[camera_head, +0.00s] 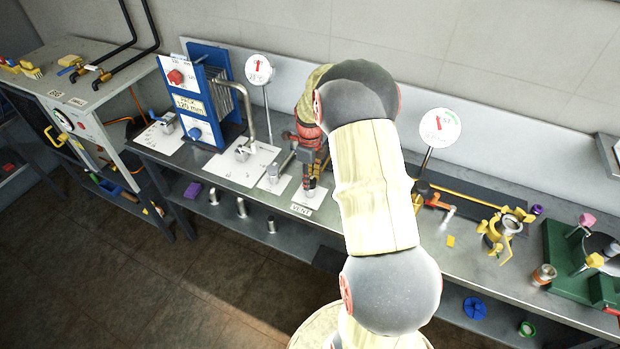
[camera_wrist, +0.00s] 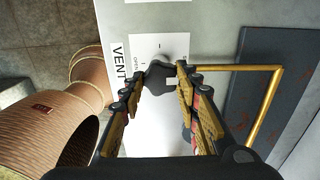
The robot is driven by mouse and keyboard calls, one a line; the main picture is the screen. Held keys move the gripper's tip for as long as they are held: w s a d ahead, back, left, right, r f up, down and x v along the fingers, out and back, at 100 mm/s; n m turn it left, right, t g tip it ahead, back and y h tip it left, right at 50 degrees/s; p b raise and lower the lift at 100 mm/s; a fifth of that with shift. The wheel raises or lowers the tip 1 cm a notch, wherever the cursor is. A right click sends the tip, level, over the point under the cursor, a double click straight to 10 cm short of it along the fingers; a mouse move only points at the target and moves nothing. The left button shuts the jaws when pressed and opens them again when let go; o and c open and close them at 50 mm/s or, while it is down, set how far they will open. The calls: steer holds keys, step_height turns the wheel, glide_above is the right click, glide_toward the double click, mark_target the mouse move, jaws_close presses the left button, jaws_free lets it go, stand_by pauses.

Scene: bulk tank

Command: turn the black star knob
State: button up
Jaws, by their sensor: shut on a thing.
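The black star knob (camera_wrist: 158,73) shows in the wrist view on a round pale base, on a white plate (camera_wrist: 149,22) marked "VENT" and "OPEN". My gripper (camera_wrist: 161,80) has its fingertips on either side of the knob and is shut on it. In the head view my gripper (camera_head: 310,187) points down over the vent plate (camera_head: 303,209) on the bench, and the knob is mostly hidden there by the fingers.
A brass-coloured pipe (camera_wrist: 268,98) runs to the right of the fingers in the wrist view. In the head view a bent steel pipe (camera_head: 248,105) and a dial gauge (camera_head: 259,69) stand left of my arm. Another gauge (camera_head: 440,127) stands to its right.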

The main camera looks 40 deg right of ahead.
steer(key=n+p, duration=0.1)
steer(key=n, duration=0.2)
steer(key=shift+r+n+p, duration=0.1)
steer(key=shift+n+p, duration=0.3)
steer(key=n+p, duration=0.1)
steer(key=n, duration=0.2)
steer(key=shift+n, duration=0.3)
steer(key=n+p, duration=0.1)
steer(key=n, duration=0.2)
steer(key=shift+n, duration=0.3)
steer(key=n+p, duration=0.1)
steer(key=n, duration=0.2)
steer(key=shift+n, duration=0.3)
steer(key=n+p, duration=0.1)
steer(key=n, duration=0.9)
steer(key=shift+n, duration=0.4)
steer(key=shift+n+p, duration=0.35)
steer(key=shift+n, duration=1.65)
